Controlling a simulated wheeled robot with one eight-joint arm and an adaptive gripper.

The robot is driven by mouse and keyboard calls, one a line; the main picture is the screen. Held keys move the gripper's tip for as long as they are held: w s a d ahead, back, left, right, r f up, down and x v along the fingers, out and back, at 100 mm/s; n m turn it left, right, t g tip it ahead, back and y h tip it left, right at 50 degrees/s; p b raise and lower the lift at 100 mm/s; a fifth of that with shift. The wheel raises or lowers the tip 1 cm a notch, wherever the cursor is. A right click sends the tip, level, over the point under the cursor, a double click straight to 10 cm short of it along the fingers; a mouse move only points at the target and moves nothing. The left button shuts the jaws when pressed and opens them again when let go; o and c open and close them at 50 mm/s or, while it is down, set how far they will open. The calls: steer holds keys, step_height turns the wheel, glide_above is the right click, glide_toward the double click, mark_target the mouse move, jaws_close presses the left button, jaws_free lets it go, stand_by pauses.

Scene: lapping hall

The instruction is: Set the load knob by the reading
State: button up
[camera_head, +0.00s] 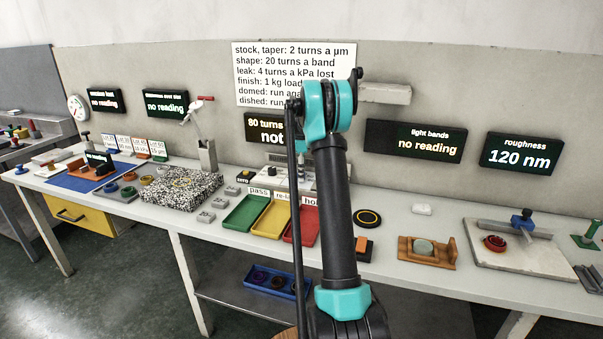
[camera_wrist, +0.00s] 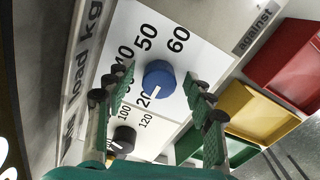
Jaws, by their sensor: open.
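The blue load knob (camera_wrist: 158,79) sits on a white dial panel in the wrist view. Its white mark points down-left, close to the 20. The figures 40, 50 and 60 show round it; others are partly hidden by a finger. My gripper (camera_wrist: 157,74) is open, its green-padded fingers on either side of the knob; I cannot tell whether they touch it. In the head view the gripper is hidden behind my arm. The roughness display (camera_head: 518,152) reads 120 nm. The wall chart (camera_head: 285,72) has a finish line with "1 kg load", then my arm covers it.
A black knob (camera_wrist: 124,137) with 100 and 120 marks is below the blue one. Green (camera_head: 240,219), yellow (camera_head: 268,221) and red (camera_head: 302,229) trays lie beside the panel. The light bands display (camera_head: 416,142) says no reading. A granite block (camera_head: 180,190) stands left.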

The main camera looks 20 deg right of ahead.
steer(key=shift+c, duration=0.2)
steer(key=c, duration=1.1)
